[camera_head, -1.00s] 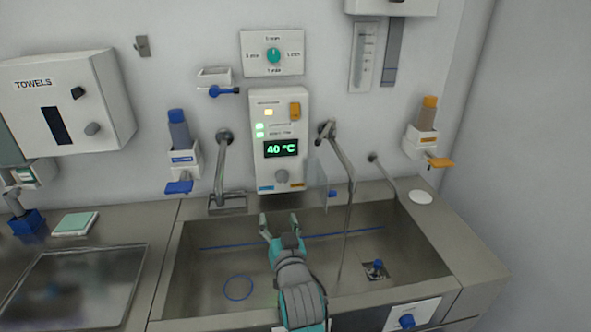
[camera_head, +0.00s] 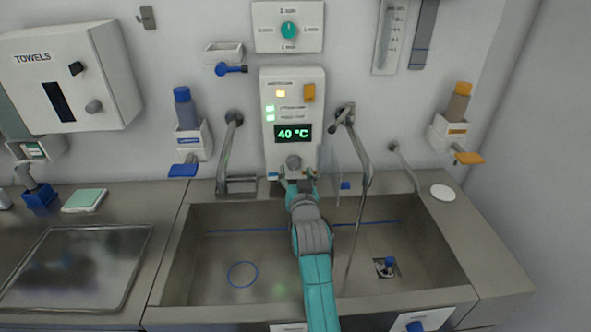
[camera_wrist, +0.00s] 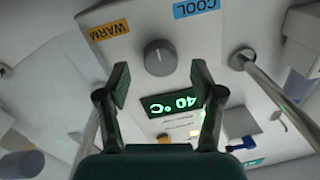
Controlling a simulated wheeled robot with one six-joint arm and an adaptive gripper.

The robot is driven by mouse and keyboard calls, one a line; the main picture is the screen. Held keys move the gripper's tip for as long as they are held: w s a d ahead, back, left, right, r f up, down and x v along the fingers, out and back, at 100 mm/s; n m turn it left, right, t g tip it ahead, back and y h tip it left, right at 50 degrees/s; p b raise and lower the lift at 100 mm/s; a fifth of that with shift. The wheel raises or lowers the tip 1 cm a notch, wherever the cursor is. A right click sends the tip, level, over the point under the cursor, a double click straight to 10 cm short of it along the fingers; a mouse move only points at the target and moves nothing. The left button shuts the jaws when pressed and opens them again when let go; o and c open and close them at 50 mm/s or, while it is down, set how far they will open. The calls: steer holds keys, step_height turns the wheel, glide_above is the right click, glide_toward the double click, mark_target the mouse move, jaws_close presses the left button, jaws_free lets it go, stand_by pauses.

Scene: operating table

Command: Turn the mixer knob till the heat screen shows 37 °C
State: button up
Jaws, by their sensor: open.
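The heat screen (camera_head: 293,133) on the white wall panel reads 40 °C in green. It also shows upside down in the wrist view (camera_wrist: 170,103). The grey mixer knob (camera_head: 293,162) sits just below the screen. In the wrist view the knob (camera_wrist: 159,57) lies ahead, between the lines of the two fingers, with an orange WARM label (camera_wrist: 109,30) and a blue COOL label (camera_wrist: 196,8) beyond it. My gripper (camera_head: 297,176) is open and empty, just under the knob; in the wrist view its fingers (camera_wrist: 160,86) appear apart from the knob.
A metal sink (camera_head: 225,285) lies below the panel. A tap pipe (camera_head: 231,150) stands left of the panel, and another pipe (camera_head: 362,150) with a clear plate beside it stands close on the right. Bottle dispensers hang farther out on both sides.

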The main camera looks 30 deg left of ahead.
steer(key=shift+x, duration=1.05)
steer(key=c, duration=1.2)
steer(key=shift+o, duration=0.2)
steer(key=shift+n, duration=0.3)
steer(key=n, duration=0.4)
steer(key=shift+d, duration=0.1)
steer(key=shift+n+h, duration=0.3)
steer(key=shift+n, duration=1.6)
steer(key=shift+w, duration=0.1)
steer(key=shift+d, duration=0.1)
